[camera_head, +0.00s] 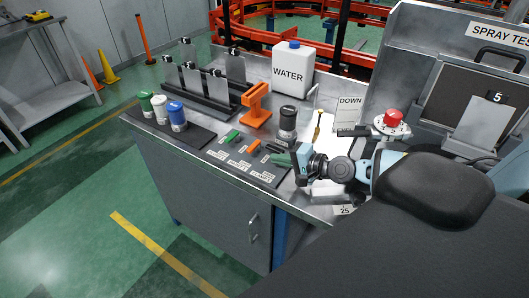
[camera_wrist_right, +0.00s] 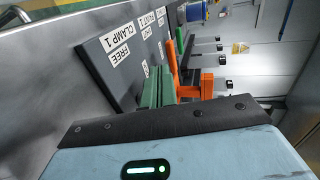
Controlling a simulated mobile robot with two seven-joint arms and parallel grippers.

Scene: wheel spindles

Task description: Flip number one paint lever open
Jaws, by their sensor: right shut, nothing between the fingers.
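The lever panel (camera_head: 258,172) is a dark plate on the grey bench with white labels; it also shows in the right wrist view (camera_wrist_right: 110,75), where labels reading CLAMP 1 (camera_wrist_right: 121,31) and FREE (camera_wrist_right: 119,55) are legible. A green lever (camera_head: 232,136) and an orange lever (camera_head: 253,146) stand along its back. The orange lever also shows in the right wrist view (camera_wrist_right: 171,58). My right gripper (camera_head: 284,158) is shut and empty at the panel's right end, its green fingers pointing left. In the right wrist view its fingers (camera_wrist_right: 160,88) partly hide the levers. My left gripper is not in view.
A dark cylinder (camera_head: 287,122) stands just behind my right gripper. An orange stand (camera_head: 257,105) and a white WATER jug (camera_head: 293,70) are farther back. Capped bottles (camera_head: 176,115) stand at left. A red button (camera_head: 393,118) is near my right arm.

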